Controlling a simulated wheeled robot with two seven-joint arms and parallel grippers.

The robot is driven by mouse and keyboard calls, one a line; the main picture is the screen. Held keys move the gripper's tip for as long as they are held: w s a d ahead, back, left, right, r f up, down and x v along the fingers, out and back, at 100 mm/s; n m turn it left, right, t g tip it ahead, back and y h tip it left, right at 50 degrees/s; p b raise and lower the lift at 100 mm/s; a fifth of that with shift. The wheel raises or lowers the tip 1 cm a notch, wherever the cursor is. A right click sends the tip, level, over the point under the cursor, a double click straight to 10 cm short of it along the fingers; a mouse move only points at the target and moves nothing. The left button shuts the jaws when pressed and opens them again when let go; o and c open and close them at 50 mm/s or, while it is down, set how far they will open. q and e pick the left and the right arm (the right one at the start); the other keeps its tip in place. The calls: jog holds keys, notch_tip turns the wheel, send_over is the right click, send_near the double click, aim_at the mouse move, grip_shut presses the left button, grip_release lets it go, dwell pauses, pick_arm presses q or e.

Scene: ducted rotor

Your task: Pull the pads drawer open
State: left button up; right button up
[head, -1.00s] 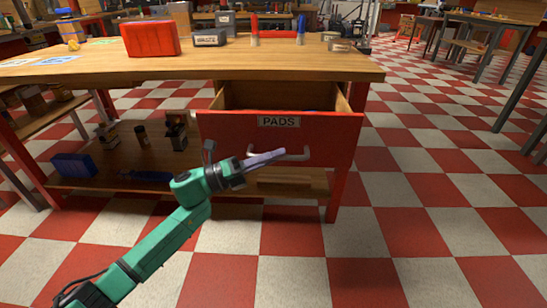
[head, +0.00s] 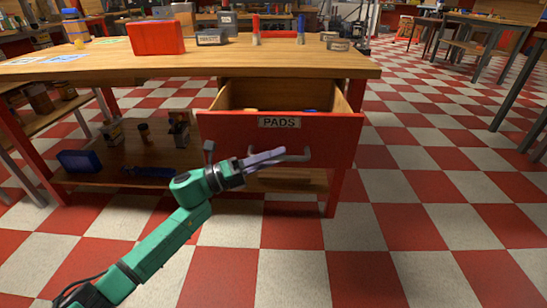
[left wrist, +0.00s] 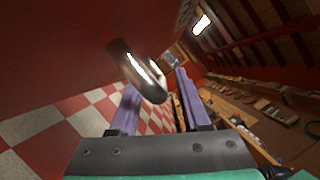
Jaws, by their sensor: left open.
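The red drawer front (head: 225,128) with its PADS label (head: 279,122) stands out from under the wooden tabletop, so the drawer is partly open and its inside shows. Its grey bar handle (head: 297,156) is on the lower front. My left gripper (head: 266,158) is at the handle, fingers pointing right along the drawer front. In the left wrist view the shiny handle (left wrist: 140,72) reaches into the gap between the two open purple fingers (left wrist: 155,100). I cannot tell whether a finger touches it. My right gripper is out of view.
The workbench top (head: 200,68) carries a red box (head: 156,38), a grey labelled bin (head: 211,38) and small containers. A lower shelf (head: 120,180) holds a blue box (head: 78,161) and other items. The checkered floor (head: 420,230) in front and to the right is clear.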

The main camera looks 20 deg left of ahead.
pick_arm(q)
jog(key=p+v, duration=0.1)
jog(key=v, duration=1.3)
jog(key=shift+s+a+p, duration=0.15)
jog(key=shift+a+p, duration=0.1)
jog(key=shift+p, duration=0.05)
